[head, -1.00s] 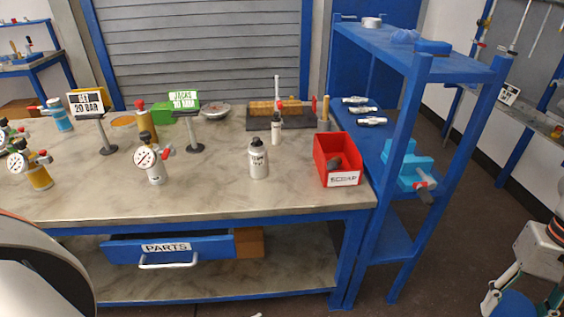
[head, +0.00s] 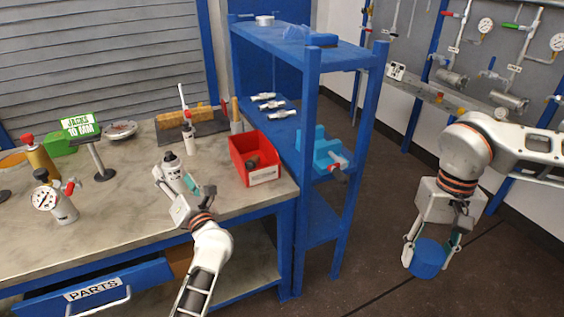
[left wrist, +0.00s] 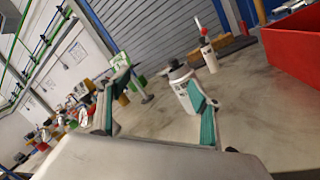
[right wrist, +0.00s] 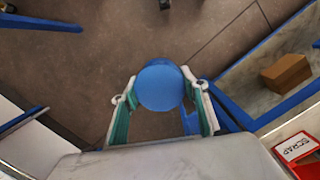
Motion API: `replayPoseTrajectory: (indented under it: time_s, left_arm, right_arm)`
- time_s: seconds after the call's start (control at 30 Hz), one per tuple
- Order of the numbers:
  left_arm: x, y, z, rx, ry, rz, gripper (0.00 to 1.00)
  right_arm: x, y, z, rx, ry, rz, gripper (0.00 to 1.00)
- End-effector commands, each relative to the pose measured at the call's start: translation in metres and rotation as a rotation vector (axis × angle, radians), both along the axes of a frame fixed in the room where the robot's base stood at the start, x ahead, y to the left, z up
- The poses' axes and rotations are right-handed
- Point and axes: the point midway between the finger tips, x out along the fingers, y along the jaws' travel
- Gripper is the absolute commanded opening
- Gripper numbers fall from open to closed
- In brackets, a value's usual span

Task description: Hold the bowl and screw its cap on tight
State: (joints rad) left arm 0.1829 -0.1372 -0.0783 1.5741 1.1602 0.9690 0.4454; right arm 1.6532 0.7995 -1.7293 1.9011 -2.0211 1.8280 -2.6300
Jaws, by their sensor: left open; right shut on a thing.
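A white canister (head: 174,170) with dark lettering and a dark top stands upright on the bench; it also shows in the left wrist view (left wrist: 185,97). I cannot tell for sure whether it is the bowl. My left gripper (head: 176,190) is open beside the canister's near side, its fingers pointing toward it. In the left wrist view (left wrist: 155,105) the right finger overlaps the canister. My right gripper (head: 430,246) is shut on a blue round cap (head: 428,260), held over the floor to the right of the shelf. The cap's broad face shows in the right wrist view (right wrist: 160,85).
A red scrap bin (head: 252,160) stands at the bench's right end. A blue shelf (head: 312,150) with small fittings stands between the bench and my right arm. A gauge fitting (head: 52,202) and sign stands (head: 98,158) are left of the canister. Bench around it is mostly clear.

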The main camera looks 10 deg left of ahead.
Motion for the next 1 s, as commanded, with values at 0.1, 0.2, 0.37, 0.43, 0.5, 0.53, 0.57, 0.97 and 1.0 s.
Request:
replayPoseTrajectory:
  time_s: [0.1,0.2,0.37,0.43,0.5,0.53,0.57,0.97,1.0]
  left_arm:
    - [0.020,0.009,-0.004,-0.373,-0.124,0.104,0.65]
    - [0.032,0.003,-0.015,-0.614,-0.184,0.169,0.65]
    - [0.042,-0.012,-0.027,-0.835,-0.223,0.233,0.65]
    - [0.043,-0.015,-0.029,-0.875,-0.227,0.245,0.65]
    - [0.044,-0.017,-0.030,-0.892,-0.229,0.250,0.65]
    - [0.044,-0.017,-0.030,-0.893,-0.230,0.250,0.65]
    - [0.044,-0.017,-0.031,-0.893,-0.230,0.250,0.65]
    - [0.043,-0.011,-0.035,-0.885,-0.229,0.249,0.65]
    - [0.043,-0.009,-0.037,-0.884,-0.229,0.249,0.65]
  right_arm:
    - [0.000,0.000,0.002,0.000,-0.002,0.000,0.26]
    - [0.000,0.000,0.003,0.000,-0.003,0.000,0.26]
    - [0.000,0.000,0.003,0.000,-0.004,0.000,0.26]
    - [0.000,0.000,0.003,0.000,-0.004,0.000,0.26]
    - [0.000,0.000,0.003,0.000,-0.004,0.000,0.26]
    - [0.000,0.000,0.003,0.000,-0.004,0.000,0.26]
    - [0.000,0.000,0.003,0.000,-0.004,0.000,0.26]
    - [0.000,0.000,0.001,0.000,-0.003,0.000,0.26]
    - [0.000,0.000,0.001,0.000,-0.002,0.000,0.26]
